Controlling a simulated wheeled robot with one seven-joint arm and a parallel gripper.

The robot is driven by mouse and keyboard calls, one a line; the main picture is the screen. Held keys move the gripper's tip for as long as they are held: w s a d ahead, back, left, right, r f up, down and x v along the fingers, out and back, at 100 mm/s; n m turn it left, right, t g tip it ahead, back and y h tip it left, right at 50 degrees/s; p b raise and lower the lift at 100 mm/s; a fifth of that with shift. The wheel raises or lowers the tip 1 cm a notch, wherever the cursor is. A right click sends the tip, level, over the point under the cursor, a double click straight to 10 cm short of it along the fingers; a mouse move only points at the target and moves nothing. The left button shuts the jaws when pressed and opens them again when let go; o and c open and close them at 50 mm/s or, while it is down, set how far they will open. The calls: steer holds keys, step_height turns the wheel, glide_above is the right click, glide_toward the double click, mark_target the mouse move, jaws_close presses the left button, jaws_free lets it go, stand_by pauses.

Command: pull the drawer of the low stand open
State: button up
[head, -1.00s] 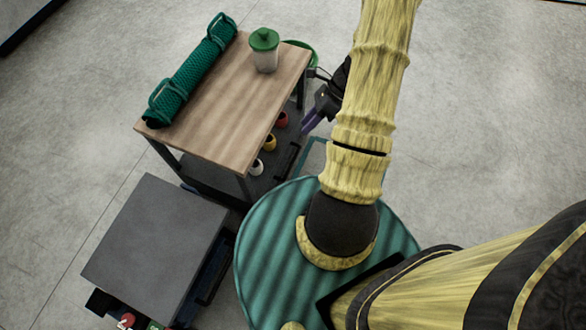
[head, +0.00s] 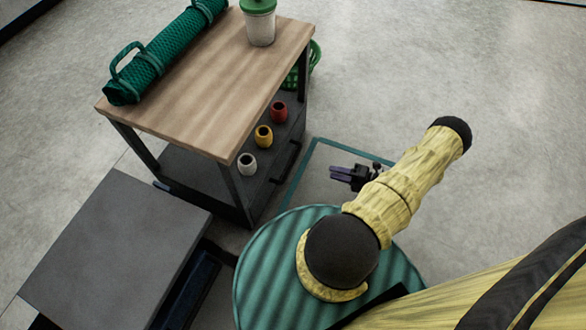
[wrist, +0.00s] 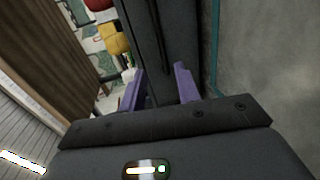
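My gripper (head: 336,175) is open and empty, with purple fingers pointing left. It is right of the wood-topped stand (head: 205,75), apart from it. A dark bar handle (head: 286,161) runs along the stand's lower right side, on a dark front; the front looks shut. In the wrist view the fingers (wrist: 160,83) are spread, with the dark handle bar (wrist: 158,40) ahead and between them. A second, grey-topped stand (head: 115,250) is at the lower left, with a dark blue-edged part (head: 200,285) on its right side. I cannot tell which one is the low stand.
Red (head: 279,111), yellow (head: 264,136) and white (head: 247,164) cups sit on the lower shelf. A green-lidded jar (head: 260,25) and a rolled green net (head: 165,50) are on top. A green basket (head: 315,62) stands behind. The floor to the right is clear.

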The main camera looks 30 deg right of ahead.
mark_target(293, 161)
steer(key=shift+d, duration=0.1)
steer(key=b+x, duration=0.7)
steer(key=x, duration=1)
steer(key=shift+w, duration=0.2)
jaws_close()
